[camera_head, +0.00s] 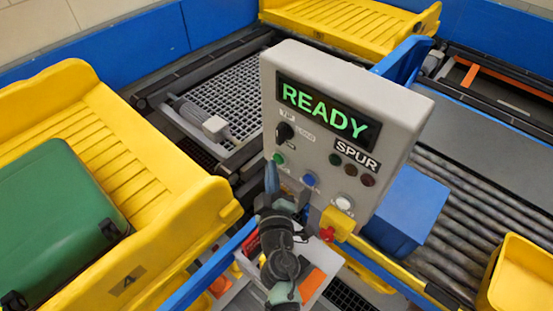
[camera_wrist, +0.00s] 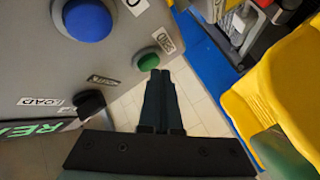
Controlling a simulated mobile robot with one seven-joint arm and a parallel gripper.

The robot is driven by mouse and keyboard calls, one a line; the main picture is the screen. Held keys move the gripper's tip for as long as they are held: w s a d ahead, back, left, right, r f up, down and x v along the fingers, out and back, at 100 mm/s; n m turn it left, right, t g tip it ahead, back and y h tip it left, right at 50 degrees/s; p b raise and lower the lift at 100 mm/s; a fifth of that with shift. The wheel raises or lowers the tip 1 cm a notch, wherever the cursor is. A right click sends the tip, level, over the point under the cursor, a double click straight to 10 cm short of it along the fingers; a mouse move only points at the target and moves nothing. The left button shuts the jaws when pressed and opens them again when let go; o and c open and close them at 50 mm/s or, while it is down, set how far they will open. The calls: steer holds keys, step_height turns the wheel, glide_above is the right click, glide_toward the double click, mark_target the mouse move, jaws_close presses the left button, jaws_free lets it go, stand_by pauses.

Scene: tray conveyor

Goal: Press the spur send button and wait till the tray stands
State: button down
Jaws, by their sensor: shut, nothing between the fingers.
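The grey control panel (camera_head: 330,75) shows READY in green and carries a SPUR label. On it are a black knob (camera_head: 285,132), a green button (camera_head: 277,159), a blue button (camera_head: 309,180) and a white button (camera_head: 345,202). In the wrist view the green button (camera_wrist: 149,61), with an upside-down SEND label, is by my fingertips; the blue button (camera_wrist: 88,20) is farther left. My gripper (camera_head: 271,170) is shut and empty, its tips (camera_wrist: 160,74) close to the green button; I cannot tell if they touch.
A red-and-yellow stop knob (camera_head: 335,225) sits at the panel's lower edge. Another yellow tray (camera_head: 345,25) is at the back. A blue bin (camera_head: 408,210) and a yellow bin (camera_head: 520,280) are on the right by the rollers (camera_head: 465,215). Blue rails run beside the panel.

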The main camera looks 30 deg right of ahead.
steer(key=shift+w+d, duration=0.15)
steer(key=shift+d, duration=0.25)
stand_by(0.5)
steer(key=shift+s+a, duration=0.35)
steer(key=shift+a, duration=0.5)
